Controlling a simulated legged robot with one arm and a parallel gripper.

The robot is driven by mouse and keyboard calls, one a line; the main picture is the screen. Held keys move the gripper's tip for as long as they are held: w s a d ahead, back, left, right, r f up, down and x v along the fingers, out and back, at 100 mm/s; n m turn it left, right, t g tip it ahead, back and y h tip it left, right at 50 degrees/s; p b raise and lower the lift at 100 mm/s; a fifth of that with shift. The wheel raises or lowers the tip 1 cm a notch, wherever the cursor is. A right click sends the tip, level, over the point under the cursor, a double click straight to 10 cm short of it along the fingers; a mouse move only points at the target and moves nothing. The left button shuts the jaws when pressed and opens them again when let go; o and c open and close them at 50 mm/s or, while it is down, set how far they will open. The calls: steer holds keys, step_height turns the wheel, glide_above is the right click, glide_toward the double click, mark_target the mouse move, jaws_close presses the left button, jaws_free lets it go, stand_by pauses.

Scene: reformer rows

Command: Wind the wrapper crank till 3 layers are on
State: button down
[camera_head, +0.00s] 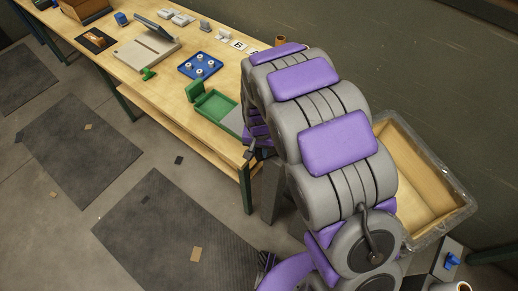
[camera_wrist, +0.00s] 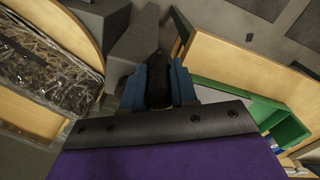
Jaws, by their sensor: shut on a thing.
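In the wrist view my gripper (camera_wrist: 158,92) has its blue fingers closed around a black upright grip, apparently the crank handle (camera_wrist: 158,62). A grey angular housing, apparently the wrapper's (camera_wrist: 125,50), stands just behind and left of it. In the head view my arm hides the gripper and the crank; a grey post (camera_head: 271,190) shows beside the arm. A wooden crate (camera_head: 441,182) with clear film around its sides stands at the right; its filmed side also shows in the wrist view (camera_wrist: 45,75). I cannot count the film layers.
A long workbench (camera_head: 155,88) runs along the wall, with a green open box (camera_head: 215,105), a blue tray (camera_head: 200,65) and a grey device (camera_head: 145,52) on it. A grey box with a blue knob (camera_head: 452,260) is at lower right. Dark mats (camera_head: 165,225) lie on open floor.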

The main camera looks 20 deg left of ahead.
steer(key=n, duration=0.1)
steer(key=s+d+n+p, duration=0.1)
steer(key=shift+s+r+n, duration=0.1)
steer(key=shift+n, duration=0.2)
steer(key=shift+s+d+n+p, duration=0.3)
steer(key=shift+d+n, duration=0.3)
steer(key=shift+n, duration=0.15)
steer(key=shift+s+d+n+p, duration=0.15)
steer(key=shift+d+n+p, duration=0.15)
steer(key=shift+d+n, duration=0.35)
steer(key=shift+a, duration=0.15)
steer(key=c, duration=1.3)
jaws_free()
steer(key=o, duration=0.4)
steer(key=shift+a, duration=0.45)
step_height(320, 180, up, 17)
steer(key=p, duration=0.2)
glide_above(267, 158)
steer(key=s, duration=0.3)
steer(key=shift+w+a, duration=0.2)
steer(key=shift+w, duration=0.05)
